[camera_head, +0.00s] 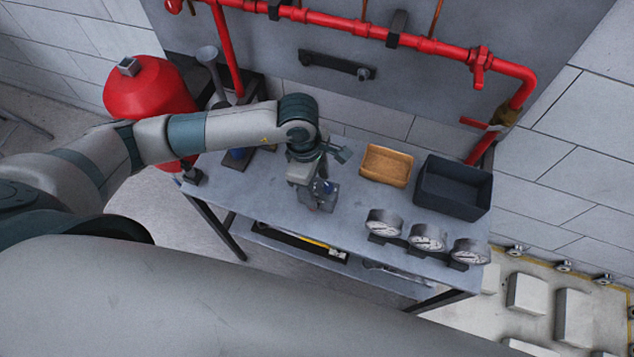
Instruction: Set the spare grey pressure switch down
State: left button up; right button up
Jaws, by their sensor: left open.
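The spare grey pressure switch (317,199) appears as a small dark grey block on the grey workbench (262,203), near the middle of its front half. My left gripper (324,183) reaches in from the left and is right above the block, with its jaws open. The gripper partly hides the top of the block. I cannot tell whether a finger still touches it. My right gripper does not show.
A wooden tray (386,165) and a dark open bin (453,187) stand behind and to the right. Several round gauges (427,238) line the front right edge. A red tank (150,88) stands at left, and red pipes (345,25) run along the back panel.

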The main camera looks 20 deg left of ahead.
pick_arm(q)
jog(key=shift+r, duration=0.35)
jog(key=r+b, duration=0.1)
jog(key=r, duration=0.2)
jog(key=a+r+b, duration=0.1)
jog(key=r, duration=0.2)
jog(key=r+b, duration=0.2)
jog(key=r, duration=0.2)
jog(key=shift+a+r, duration=0.1)
jog(key=shift+a, duration=0.2)
jog(key=shift+a+r, duration=0.1)
jog(key=shift+r, duration=0.5)
